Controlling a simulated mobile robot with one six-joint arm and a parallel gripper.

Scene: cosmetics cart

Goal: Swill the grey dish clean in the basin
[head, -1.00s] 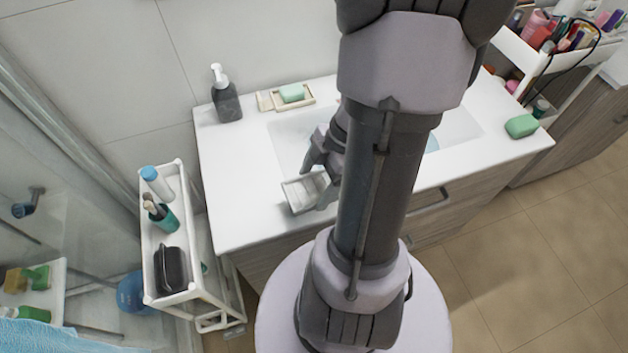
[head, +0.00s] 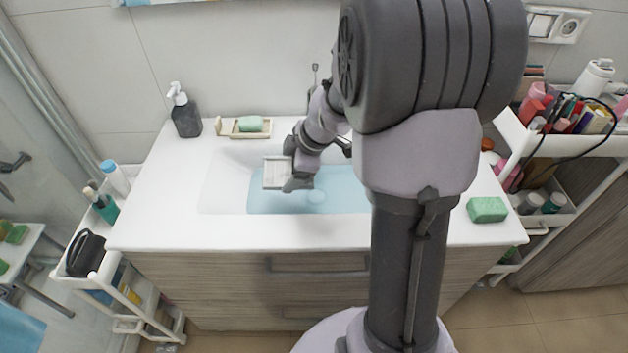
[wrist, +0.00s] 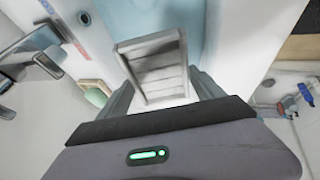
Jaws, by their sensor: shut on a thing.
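The grey dish (head: 277,172) is a small rectangular dish with a ribbed inside. My gripper (head: 294,172) is shut on it and holds it over the left part of the basin (head: 222,190). In the wrist view the dish (wrist: 158,72) sits between the two fingers of my gripper (wrist: 165,95), with its ribbed face showing. Pale blue water (head: 335,190) lies in the basin, below or beside the dish. I cannot tell whether the dish touches the water. My arm hides the basin's right part.
A beige tray (head: 228,128) with a green soap bar (head: 250,123) is behind the basin, near a dark pump bottle (head: 186,115). A green sponge-like block (head: 487,209) lies on the counter's right. Carts stand at left (head: 108,268) and right (head: 515,135). The counter's front left is clear.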

